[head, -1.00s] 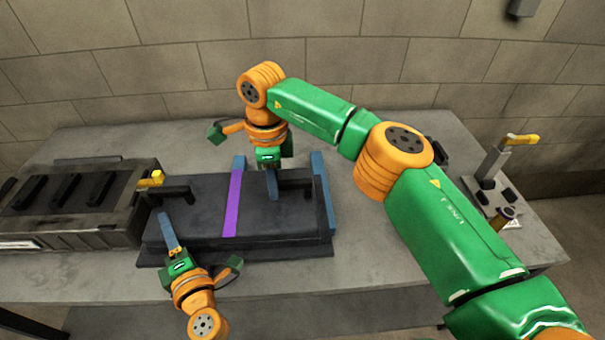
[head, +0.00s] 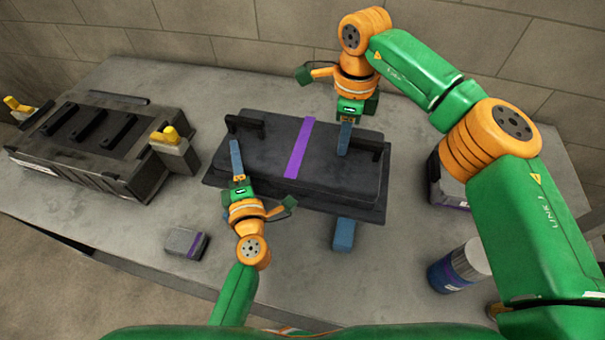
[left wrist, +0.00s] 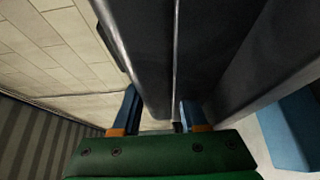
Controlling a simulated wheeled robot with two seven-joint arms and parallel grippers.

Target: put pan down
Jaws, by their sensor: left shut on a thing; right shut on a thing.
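The pan (head: 265,158) is a long dark grey box with a purple stripe across it and a black handle near each end. It looks level over the grey table; I cannot tell whether its underside touches. My left gripper (head: 237,152) reaches in from the front and is shut at the left handle (head: 246,123). My right gripper (head: 345,138) reaches over from the back and is shut by the right handle (head: 368,147). In the left wrist view, dark pan surfaces (left wrist: 145,50) fill the space between and beyond the blue fingers, hiding the exact grip.
A blue block (head: 344,234) sticks out at the pan's front right. A dark engine-like case (head: 85,140) with yellow-topped clamps stands at the left. A small grey box (head: 184,243) and a blue canister (head: 455,270) stand toward the front.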

